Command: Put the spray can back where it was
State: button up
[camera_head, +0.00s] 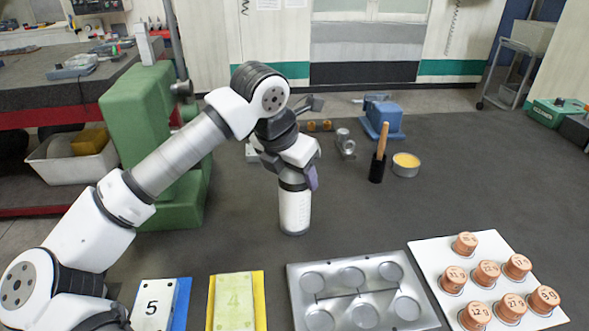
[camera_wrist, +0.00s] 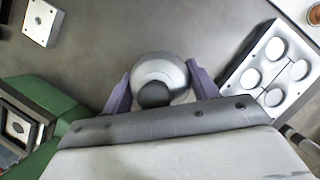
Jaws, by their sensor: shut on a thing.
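The spray can (camera_head: 295,212) is a white cylinder with a dark band near its top, upright on or just above the dark table, left of centre. My gripper (camera_head: 299,178) is shut on its upper part from above. In the wrist view the can's rounded silver shoulder and dark cap (camera_wrist: 155,94) show between the purple fingers of my gripper (camera_wrist: 161,88). The can's top is hidden by my gripper in the head view. I cannot tell whether its base touches the table.
A green machine (camera_head: 140,130) stands left. A brush (camera_head: 379,160) and yellow tin (camera_head: 406,166) stand behind right.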

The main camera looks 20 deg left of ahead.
jog(key=shift+f+b, duration=0.15)
jog(key=shift+b, duration=0.15)
jog(key=o, duration=1.7)
jog(key=shift+o, duration=0.2)
jog(key=shift+r, duration=0.2)
jog(key=b+v, duration=0.1)
jog(key=v, duration=1.1)
jog(key=shift+s, duration=0.1)
